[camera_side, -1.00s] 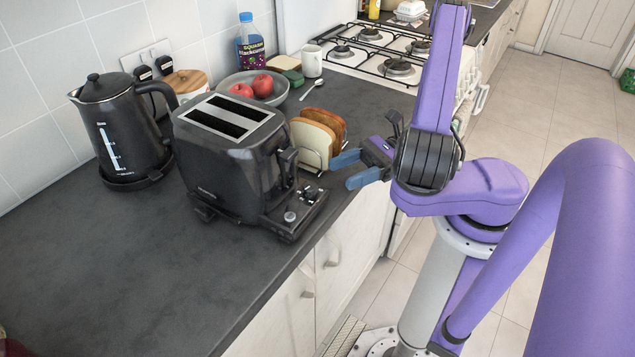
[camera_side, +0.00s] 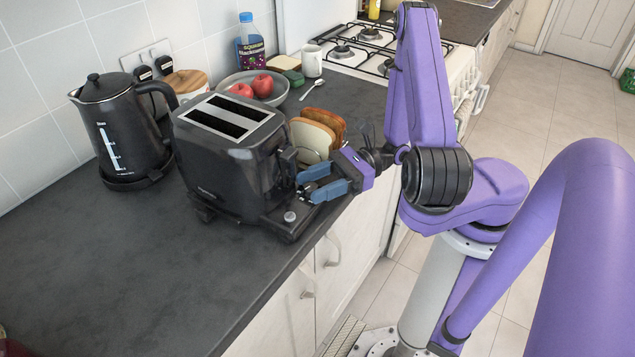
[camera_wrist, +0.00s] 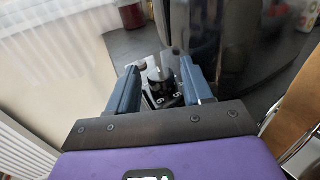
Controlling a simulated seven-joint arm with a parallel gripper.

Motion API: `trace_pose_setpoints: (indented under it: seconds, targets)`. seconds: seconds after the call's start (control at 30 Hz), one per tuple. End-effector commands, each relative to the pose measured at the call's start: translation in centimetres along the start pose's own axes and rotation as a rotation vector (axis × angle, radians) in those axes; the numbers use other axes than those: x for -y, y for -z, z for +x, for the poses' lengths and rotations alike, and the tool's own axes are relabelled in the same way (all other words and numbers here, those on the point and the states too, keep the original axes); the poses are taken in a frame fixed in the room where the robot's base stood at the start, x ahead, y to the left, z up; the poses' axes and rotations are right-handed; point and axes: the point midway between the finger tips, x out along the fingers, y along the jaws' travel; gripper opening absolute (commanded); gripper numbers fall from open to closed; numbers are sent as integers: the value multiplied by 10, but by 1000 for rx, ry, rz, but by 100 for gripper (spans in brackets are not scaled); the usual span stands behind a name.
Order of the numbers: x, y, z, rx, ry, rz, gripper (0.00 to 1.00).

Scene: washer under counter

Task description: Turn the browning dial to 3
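The black toaster (camera_side: 228,150) stands upright on the counter with two empty slots. Its control panel faces my arm, and a small round silver knob (camera_side: 290,216) shows at the panel's near end. My gripper (camera_side: 305,184) reaches over the panel's far end, hiding the controls there. In the wrist view my gripper (camera_wrist: 159,76) is open, its two blue fingers on either side of a dark dial (camera_wrist: 158,77) with a light pointer mark. Small white markings lie around the dial. I cannot tell which number it points to, or whether the fingers touch it.
Bread slices in a rack (camera_side: 315,138) stand close behind the toaster, near my gripper. A black kettle (camera_side: 122,130) is on the left. A bowl with red apples (camera_side: 262,85), a mug (camera_side: 311,61) and a hob (camera_side: 385,50) lie farther back. The near-left counter (camera_side: 110,270) is clear.

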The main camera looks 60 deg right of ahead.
Motion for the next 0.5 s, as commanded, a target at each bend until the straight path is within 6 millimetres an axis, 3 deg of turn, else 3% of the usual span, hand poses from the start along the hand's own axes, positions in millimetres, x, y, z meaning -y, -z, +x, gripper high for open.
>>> trace_pose_setpoints:
  seconds: [0.03, 0.13, 0.5]
  targets:
    - [0, 0, 0, 0, 0, 0, 31]
    - [0, 0, 0, 0, 0, 0, 1]
    - [-2, 0, 0, 3, 117, 6, 1]
